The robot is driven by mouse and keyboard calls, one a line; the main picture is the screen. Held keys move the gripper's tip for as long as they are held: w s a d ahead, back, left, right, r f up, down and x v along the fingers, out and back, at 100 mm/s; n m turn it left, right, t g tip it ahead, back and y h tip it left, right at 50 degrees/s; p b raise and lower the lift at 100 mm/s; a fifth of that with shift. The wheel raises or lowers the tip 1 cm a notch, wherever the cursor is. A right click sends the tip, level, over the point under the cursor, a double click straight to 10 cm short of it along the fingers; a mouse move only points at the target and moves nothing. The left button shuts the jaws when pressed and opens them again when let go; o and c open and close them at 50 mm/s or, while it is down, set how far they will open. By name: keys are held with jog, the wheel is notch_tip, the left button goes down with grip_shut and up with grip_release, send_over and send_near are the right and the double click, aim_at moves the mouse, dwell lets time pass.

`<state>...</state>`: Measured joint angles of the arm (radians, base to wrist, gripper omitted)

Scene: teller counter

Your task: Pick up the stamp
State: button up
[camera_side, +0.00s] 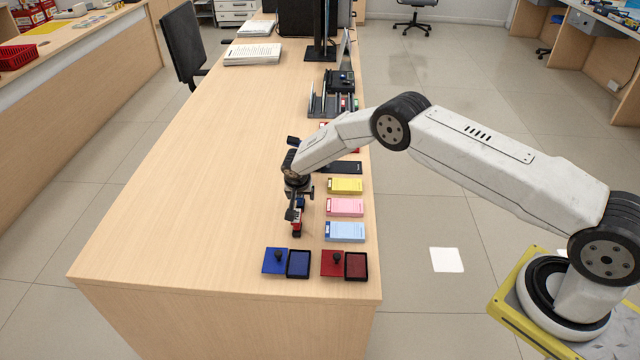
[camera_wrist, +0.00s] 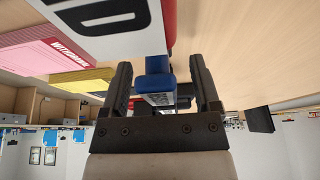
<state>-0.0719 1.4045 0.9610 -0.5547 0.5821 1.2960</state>
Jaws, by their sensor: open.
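The stamp (camera_side: 296,226) stands on the wooden counter in the side view, with a red and white body and a blue upper part. In the wrist view its white face with large dark letters (camera_wrist: 95,22) and a red edge fills the top. My gripper (camera_side: 298,208) is over the stamp, pointing down. In the wrist view my gripper (camera_wrist: 161,72) has its two dark fingers apart, with the blue handle (camera_wrist: 157,68) between them. A gap shows on both sides of the handle. The stamp's far side is hidden.
Blue (camera_side: 298,265) and red (camera_side: 356,267) ink pads with lids lie at the counter's near edge. Light blue (camera_side: 345,232), pink (camera_side: 345,207) and yellow (camera_side: 345,186) slip pads line the right side. The counter (camera_side: 190,210) is clear to the left.

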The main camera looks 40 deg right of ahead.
grip_shut()
jog(key=shift+r, duration=0.1)
jog(key=shift+r, duration=1.55)
jog(key=s+r, duration=0.9)
jog(key=s, duration=0.5)
jog(key=shift+r, duration=0.35)
